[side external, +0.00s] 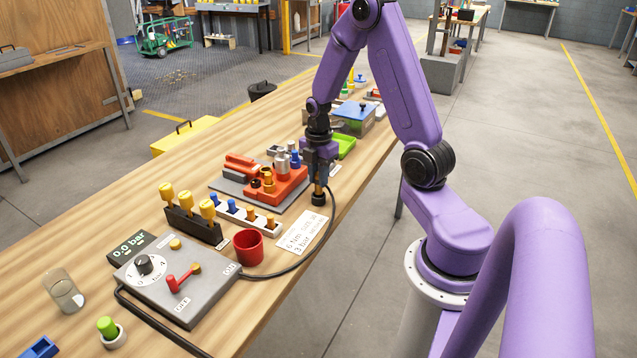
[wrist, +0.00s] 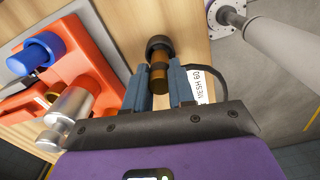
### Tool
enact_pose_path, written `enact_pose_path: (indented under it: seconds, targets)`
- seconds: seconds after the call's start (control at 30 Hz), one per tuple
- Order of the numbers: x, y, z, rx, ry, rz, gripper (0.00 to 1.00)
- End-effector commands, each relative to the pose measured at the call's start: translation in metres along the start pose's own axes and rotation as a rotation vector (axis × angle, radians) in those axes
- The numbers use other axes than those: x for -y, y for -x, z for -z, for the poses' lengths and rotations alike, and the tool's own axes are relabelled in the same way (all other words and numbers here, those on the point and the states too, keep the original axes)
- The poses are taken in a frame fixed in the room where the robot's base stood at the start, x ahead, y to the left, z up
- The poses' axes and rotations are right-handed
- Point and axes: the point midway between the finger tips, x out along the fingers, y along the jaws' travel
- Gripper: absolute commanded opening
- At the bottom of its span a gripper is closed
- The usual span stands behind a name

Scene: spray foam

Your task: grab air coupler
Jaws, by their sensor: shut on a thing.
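The air coupler is a short brass-coloured cylinder with a black collar, seen in the wrist view (wrist: 159,50) and small in the side view (side external: 318,199). My gripper (side external: 319,186) is shut on it, one blue-grey finger on each side in the wrist view (wrist: 160,76). The coupler's black end points down, close to the table; I cannot tell whether it touches. A black hose (side external: 333,215) runs from beside the gripper along the table to the grey control box (side external: 190,290). The fingers hide part of the coupler.
An orange fixture (side external: 288,189) with blue, silver and brass parts stands just left of my gripper. A white label card (side external: 302,233), a red cup (side external: 249,250) and a white rack (side external: 233,214) lie nearer the camera. A green tray (side external: 345,146) is behind.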

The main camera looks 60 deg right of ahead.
Motion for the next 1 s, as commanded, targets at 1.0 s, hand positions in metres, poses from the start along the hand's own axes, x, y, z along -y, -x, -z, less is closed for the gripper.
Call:
enact_pose_path:
  seconds: [1.0]
  targets:
    - [0.116, 0.095, 0.04, 0.0, 0.003, -0.001, 0.0]
